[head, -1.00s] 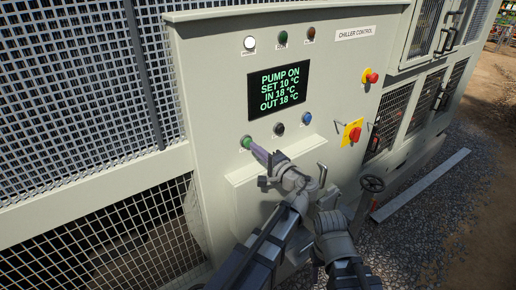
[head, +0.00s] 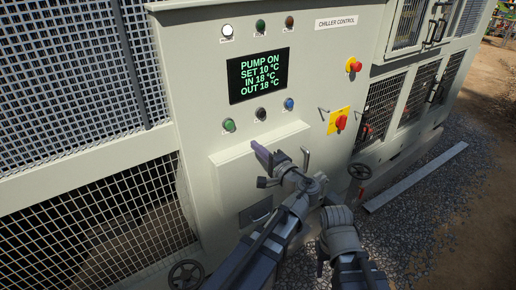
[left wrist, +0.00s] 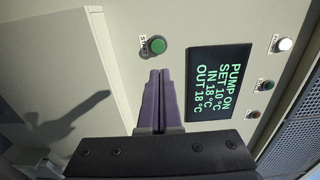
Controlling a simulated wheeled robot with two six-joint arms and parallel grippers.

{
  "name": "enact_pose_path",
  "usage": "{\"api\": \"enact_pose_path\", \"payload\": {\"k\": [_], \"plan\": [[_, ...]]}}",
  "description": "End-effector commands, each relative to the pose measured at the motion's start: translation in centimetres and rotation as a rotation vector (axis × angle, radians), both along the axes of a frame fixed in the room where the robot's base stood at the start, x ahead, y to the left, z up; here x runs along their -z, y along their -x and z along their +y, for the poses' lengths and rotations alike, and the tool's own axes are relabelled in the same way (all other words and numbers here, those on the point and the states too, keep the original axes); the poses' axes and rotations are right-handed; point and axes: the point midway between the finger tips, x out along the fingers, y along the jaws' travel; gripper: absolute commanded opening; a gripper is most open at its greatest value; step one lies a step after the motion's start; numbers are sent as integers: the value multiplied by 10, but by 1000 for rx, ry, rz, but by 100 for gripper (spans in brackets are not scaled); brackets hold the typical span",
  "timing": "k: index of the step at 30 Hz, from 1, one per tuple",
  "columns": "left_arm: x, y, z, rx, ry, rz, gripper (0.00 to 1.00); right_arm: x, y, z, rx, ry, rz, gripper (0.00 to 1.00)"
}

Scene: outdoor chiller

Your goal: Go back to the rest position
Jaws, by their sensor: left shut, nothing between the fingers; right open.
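My left gripper (head: 256,148) is shut and empty, its purple-grey fingers standing in front of the chiller control panel (head: 345,65). In the left wrist view the fingertips (left wrist: 160,74) lie together just below the green START button (left wrist: 153,45), with a gap in the picture. The green button (head: 229,125) sits up and left of the gripper in the head view. My right arm (head: 341,235) shows at the lower middle, right of the left arm; its fingers cannot be made out.
The display (head: 258,75) reads PUMP ON, SET 10, IN 18, OUT 18. Red knobs (head: 353,64) (head: 340,122) stick out at right. A boxy ledge (head: 230,160) juts out below the buttons. Gravel lies at right.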

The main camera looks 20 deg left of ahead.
Motion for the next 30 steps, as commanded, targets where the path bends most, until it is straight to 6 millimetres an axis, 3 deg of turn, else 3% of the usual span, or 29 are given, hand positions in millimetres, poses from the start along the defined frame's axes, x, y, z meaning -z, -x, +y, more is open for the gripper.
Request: {"api": "enact_pose_path", "payload": {"k": [8,11,14,20,24,27,30], "plan": [[0,0,0,0,0,0,0,0,0,0,0,0,0,50],[9,3,1,-8,30,8,0,2,0,0,0,0,0,50],[38,15,2,-37,139,43,0,8,0,0,0,0,0,50],[143,66,-17,-144,536,211,0,26,0,0,-1,0,0,50],[208,111,-55,-217,815,373,0,37,0,0,-1,0,0,50],[240,143,-87,-255,986,492,0,43,0,0,-1,0,0,50],[259,170,-115,-281,1118,596,0,48,0,0,-1,1,0,50]]}}
